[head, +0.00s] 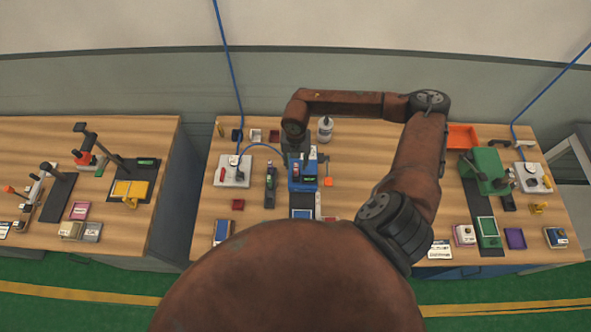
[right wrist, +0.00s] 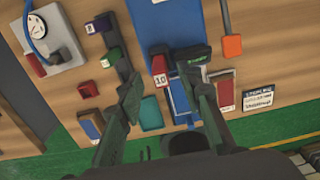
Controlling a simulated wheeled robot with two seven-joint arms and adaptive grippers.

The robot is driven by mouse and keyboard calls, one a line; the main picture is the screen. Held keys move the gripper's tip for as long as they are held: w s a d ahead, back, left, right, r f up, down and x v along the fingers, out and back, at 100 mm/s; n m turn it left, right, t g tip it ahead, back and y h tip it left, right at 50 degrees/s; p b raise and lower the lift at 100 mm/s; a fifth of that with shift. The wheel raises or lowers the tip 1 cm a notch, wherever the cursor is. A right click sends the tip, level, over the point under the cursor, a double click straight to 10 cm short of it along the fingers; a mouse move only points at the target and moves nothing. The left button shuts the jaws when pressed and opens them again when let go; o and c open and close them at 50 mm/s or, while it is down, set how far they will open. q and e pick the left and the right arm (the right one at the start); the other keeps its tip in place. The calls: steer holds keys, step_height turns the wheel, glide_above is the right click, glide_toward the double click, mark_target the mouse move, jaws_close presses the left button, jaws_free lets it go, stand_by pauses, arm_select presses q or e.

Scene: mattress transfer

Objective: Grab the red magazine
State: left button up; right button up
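A red block with a white "10" label (right wrist: 160,66) stands among the parts in the right wrist view; it looks like the red magazine, though I cannot be sure. My right gripper (right wrist: 168,86) is open. Its two dark fingers are spread, with the red block at the gap's far end, closer to the left finger. I see no contact. My left gripper is not in view.
A gauge unit (head: 234,171) stands left of the fixture. A small red block (right wrist: 107,89) and a teal piece (right wrist: 151,113) lie nearby. An orange piece (right wrist: 232,46) is on the right. The tabletop (head: 206,215) has bare wood between parts. Other equipment stands on the left table (head: 30,130).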

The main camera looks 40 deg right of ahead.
mark_target(296, 172)
step_height(296, 172, down, 2)
steer(key=shift+f, duration=0.35)
steer(key=shift+s, duration=0.1)
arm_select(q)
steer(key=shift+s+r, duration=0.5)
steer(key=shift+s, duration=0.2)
arm_select(e)
jaws_close()
